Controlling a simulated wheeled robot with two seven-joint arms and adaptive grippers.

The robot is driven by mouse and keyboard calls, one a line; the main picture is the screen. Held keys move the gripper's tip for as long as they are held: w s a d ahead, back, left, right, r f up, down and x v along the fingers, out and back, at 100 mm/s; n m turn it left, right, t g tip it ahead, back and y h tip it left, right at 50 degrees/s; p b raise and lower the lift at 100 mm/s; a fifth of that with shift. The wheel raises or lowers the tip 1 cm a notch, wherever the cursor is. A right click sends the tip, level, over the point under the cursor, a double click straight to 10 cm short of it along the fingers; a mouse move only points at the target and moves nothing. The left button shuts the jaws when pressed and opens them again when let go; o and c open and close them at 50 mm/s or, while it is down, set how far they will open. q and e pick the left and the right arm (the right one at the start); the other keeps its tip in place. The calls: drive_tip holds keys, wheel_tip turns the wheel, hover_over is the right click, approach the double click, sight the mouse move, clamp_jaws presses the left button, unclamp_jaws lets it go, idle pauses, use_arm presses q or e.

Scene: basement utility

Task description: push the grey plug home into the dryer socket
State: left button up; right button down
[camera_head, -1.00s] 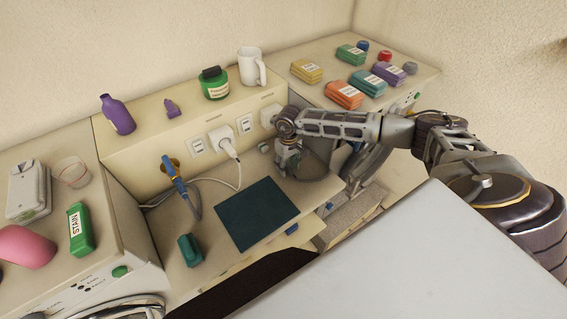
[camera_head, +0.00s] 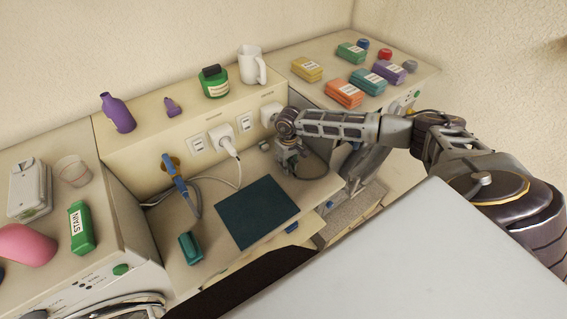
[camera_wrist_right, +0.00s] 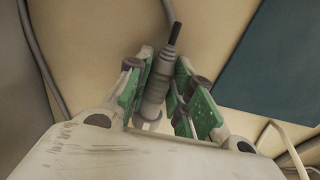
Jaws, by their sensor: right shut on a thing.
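The grey plug (camera_wrist_right: 155,84) shows in the right wrist view, with its dark cable end pointing up and away from my palm. My right gripper (camera_wrist_right: 164,82) is shut on it, with green-lined fingers on both sides. In the head view, my right gripper (camera_head: 291,161) is low in front of the raised back panel, at its right end. A white socket (camera_head: 269,114) is on the panel just behind my right wrist, which partly covers it. The plug is hidden by the gripper in the head view, and I cannot tell whether it touches the socket. My left gripper is out of view.
A white plug (camera_head: 228,146) with a white cord sits in the middle socket. A blue-handled item (camera_head: 181,185), a teal block (camera_head: 190,248) and a dark teal mat (camera_head: 256,212) are on the counter. A mug (camera_head: 250,66) and bottles stand on the ledge above.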

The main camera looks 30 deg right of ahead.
drive_tip(key=shift+r, duration=0.1)
drive_tip(key=shift+r+b, duration=1.2)
drive_tip(key=shift+r, duration=3.75)
drive_tip(key=shift+w+d, duration=0.1)
drive_tip(key=shift+d, duration=0.05)
drive_tip(key=shift+w+d+r, duration=0.1)
drive_tip(key=shift+d+r, duration=0.25)
drive_tip(key=shift+d, duration=0.4)
drive_tip(key=shift+w+d+r, duration=0.15)
drive_tip(key=shift+d+r, duration=0.15)
drive_tip(key=shift+d, duration=0.5)
drive_tip(key=shift+w+d+r, duration=0.1)
drive_tip(key=shift+d+r, duration=0.25)
drive_tip(key=shift+d, duration=0.4)
drive_tip(key=shift+w, duration=0.25)
drive_tip(key=shift+w+a+b, duration=0.2)
drive_tip(key=shift+w+b, duration=0.85)
drive_tip(key=shift+w, duration=1.1)
drive_tip(key=shift+b, duration=0.45)
